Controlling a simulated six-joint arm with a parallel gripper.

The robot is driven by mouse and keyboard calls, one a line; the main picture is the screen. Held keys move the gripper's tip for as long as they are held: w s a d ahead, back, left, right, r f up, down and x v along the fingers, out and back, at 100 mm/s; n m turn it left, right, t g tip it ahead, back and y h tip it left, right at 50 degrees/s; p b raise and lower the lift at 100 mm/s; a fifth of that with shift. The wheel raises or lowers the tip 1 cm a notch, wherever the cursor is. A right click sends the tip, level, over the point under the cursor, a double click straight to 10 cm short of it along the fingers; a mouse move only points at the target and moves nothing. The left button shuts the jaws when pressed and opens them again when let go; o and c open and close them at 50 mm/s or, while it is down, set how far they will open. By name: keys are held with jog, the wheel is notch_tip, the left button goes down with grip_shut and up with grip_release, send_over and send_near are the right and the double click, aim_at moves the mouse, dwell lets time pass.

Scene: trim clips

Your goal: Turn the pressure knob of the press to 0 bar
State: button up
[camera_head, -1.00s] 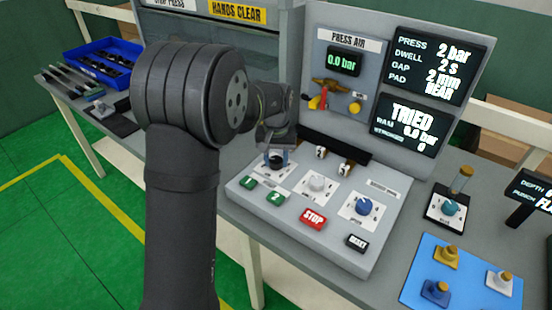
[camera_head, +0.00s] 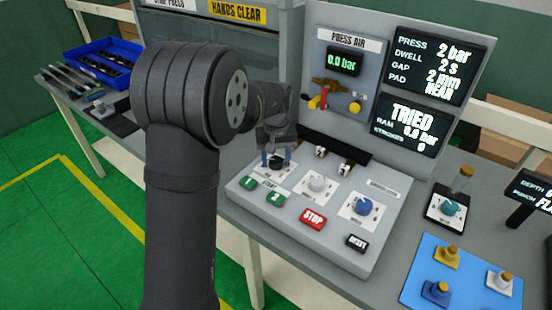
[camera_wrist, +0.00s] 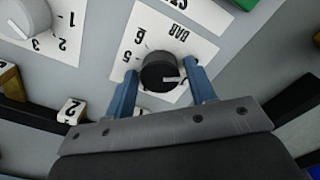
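The black pressure knob (camera_wrist: 160,72) sits on a white dial plate marked BAR (camera_wrist: 172,35), seen upside down in the wrist view. In the head view my gripper (camera_head: 276,158) points down over the same knob (camera_head: 276,163), the left one of three on the press panel. The screen (camera_head: 438,62) reads PRESS 2 bar.
A white knob (camera_head: 316,184) and a blue knob (camera_head: 363,204) stand to the right on the panel. Green buttons (camera_head: 262,191), a red STOP button (camera_head: 313,219) and a black RESET button (camera_head: 357,242) lie in front. The PRESS AIR display (camera_head: 342,61) reads 0.0 bar.

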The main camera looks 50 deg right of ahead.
aim_at(276, 160)
jog(key=shift+o, duration=0.5)
notch_tip(276, 160, up, 17)
jog(key=shift+r, duration=0.2)
dwell(0.6)
notch_tip(276, 160, down, 18)
jog(key=shift+r, duration=0.25)
dwell(0.5)
